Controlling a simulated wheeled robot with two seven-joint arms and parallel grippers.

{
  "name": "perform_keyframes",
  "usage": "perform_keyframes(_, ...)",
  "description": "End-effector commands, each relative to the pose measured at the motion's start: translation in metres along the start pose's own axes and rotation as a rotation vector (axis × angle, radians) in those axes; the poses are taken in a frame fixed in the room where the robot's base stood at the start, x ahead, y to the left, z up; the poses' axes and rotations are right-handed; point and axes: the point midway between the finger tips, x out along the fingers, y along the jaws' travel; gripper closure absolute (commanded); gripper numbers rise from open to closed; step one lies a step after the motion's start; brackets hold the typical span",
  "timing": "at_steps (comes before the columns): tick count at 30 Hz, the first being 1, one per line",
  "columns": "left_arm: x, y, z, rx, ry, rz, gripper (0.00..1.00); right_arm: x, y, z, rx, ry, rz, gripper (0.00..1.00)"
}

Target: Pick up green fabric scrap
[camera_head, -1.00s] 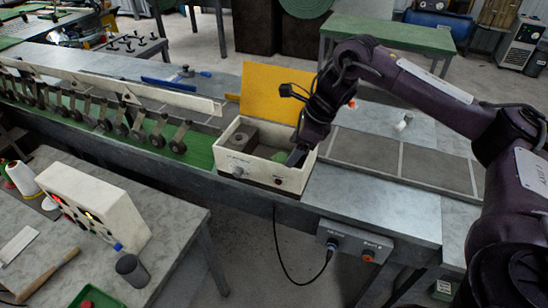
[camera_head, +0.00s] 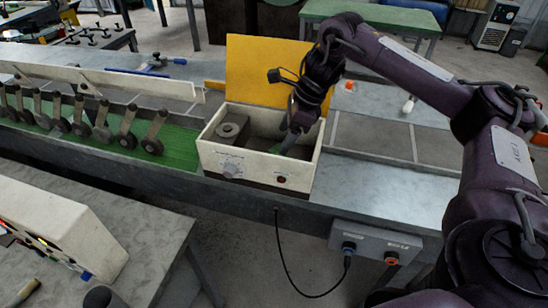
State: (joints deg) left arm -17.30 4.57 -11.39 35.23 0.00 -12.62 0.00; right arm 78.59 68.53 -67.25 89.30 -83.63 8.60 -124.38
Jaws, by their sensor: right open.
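My right gripper (camera_head: 287,144) reaches down into the open white box (camera_head: 214,154) on the conveyor bench, at the right part of its inside. Its jaws are open, with the fingertips low behind the front wall. A small bit of green, likely the green fabric scrap (camera_head: 275,149), shows beside the fingertips. Most of it is hidden by the gripper and the box's front wall, so I cannot tell if they touch. My left gripper is not in view.
The box's yellow lid (camera_head: 262,72) stands open behind my right wrist. A grey block with a round top (camera_head: 229,131) sits in the box's left part. A grey control box (camera_head: 374,241) with a cable hangs on the bench front. Clear metal surface (camera_head: 370,188) lies right of the box.

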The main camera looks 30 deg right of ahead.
Motion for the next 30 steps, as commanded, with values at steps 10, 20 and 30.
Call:
perform_keyframes(10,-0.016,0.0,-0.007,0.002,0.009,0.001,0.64,0.045,0.003,-0.001,0.002,0.002,0.003,0.29)
perform_keyframes(20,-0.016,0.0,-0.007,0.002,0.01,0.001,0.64,0.056,0.002,-0.002,0.001,0.0,-0.001,0.29)
perform_keyframes(30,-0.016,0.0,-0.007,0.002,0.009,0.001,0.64,0.056,0.002,-0.002,0.001,0.0,-0.001,0.72)
